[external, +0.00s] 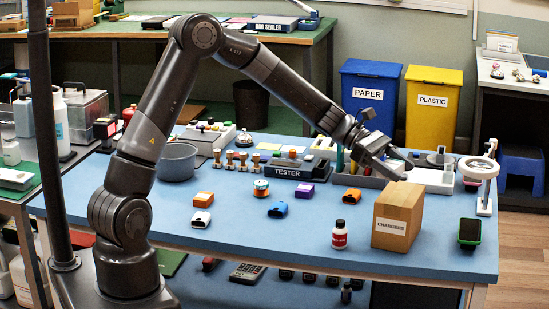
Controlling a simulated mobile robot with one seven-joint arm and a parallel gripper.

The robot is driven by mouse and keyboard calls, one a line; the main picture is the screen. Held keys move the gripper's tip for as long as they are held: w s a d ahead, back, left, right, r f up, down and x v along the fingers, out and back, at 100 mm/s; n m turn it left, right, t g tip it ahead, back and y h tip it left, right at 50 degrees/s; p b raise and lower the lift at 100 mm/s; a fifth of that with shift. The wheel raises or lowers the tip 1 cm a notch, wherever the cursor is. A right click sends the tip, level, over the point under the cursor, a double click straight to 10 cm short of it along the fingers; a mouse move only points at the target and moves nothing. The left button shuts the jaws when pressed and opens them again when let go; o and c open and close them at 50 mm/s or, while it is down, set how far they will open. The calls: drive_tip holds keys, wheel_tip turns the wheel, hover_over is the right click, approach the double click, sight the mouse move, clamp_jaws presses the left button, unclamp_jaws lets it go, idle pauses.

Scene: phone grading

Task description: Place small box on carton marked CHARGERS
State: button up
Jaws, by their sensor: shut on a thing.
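The carton marked CHARGERS (397,215) is a brown cardboard box with a white label, upright near the front right of the blue table. My gripper (400,171) is just above and behind the carton's top, coming in from the upper left. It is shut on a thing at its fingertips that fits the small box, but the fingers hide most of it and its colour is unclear. I cannot tell whether it touches the carton.
A white stand (482,180) and a grey tray (368,178) are behind. The TESTER unit (287,172) is at mid-table.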

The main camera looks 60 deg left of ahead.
drive_tip(key=d+r, duration=0.3)
drive_tip(key=d, duration=0.2)
hover_over(406, 195)
drive_tip(key=shift+m+g, duration=0.3)
wheel_tip(406, 195, down, 7)
drive_tip(key=shift+r, duration=0.1)
drive_tip(key=shift+w+a, duration=0.1)
drive_tip(key=shift+f, duration=2.05)
drive_tip(key=shift+f, duration=0.2)
drive_tip(key=o, duration=1)
